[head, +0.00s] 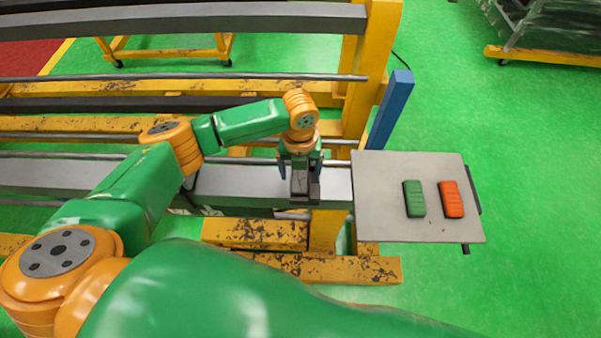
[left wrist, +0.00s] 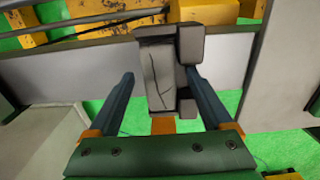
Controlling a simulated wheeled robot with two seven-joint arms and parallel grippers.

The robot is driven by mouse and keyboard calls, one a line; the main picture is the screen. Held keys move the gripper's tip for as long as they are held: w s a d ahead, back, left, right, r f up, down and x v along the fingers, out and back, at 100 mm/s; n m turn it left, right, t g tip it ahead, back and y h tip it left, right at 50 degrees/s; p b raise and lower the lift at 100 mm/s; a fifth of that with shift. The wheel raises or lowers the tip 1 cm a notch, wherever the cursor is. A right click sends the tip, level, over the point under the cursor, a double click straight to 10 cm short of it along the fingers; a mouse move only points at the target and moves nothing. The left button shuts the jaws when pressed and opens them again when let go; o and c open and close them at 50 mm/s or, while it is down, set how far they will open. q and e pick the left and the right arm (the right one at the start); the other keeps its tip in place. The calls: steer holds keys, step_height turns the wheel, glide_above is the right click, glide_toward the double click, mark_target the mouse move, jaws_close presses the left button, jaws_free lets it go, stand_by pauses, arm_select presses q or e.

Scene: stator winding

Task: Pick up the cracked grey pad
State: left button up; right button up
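The cracked grey pad (left wrist: 156,76) shows in the left wrist view as a pale grey block with dark crack lines on its face. It sits against a darker grey holder (left wrist: 190,45) at the rail. In the head view the pad (head: 299,180) is small and partly hidden under my left gripper (head: 300,170). In the left wrist view the two blue fingers of that gripper (left wrist: 160,80) stand apart, one towards each side of the pad. A gap shows between the left finger and the pad. Whether the right finger touches anything is unclear. My right gripper is out of view.
A grey side table (head: 390,215) stands right of the rack, with a green pad (head: 414,198) and an orange-red pad (head: 451,199) on it. A blue post (head: 391,108) rises behind it. The grey rail (head: 235,182) and yellow frame (head: 355,115) lie close around my left gripper.

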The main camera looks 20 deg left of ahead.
arm_select(q)
steer(key=shift+s+r, duration=0.2)
steer(key=shift+s, duration=0.1)
steer(key=c, duration=1.1)
jaws_close()
steer(key=shift+w, duration=0.15)
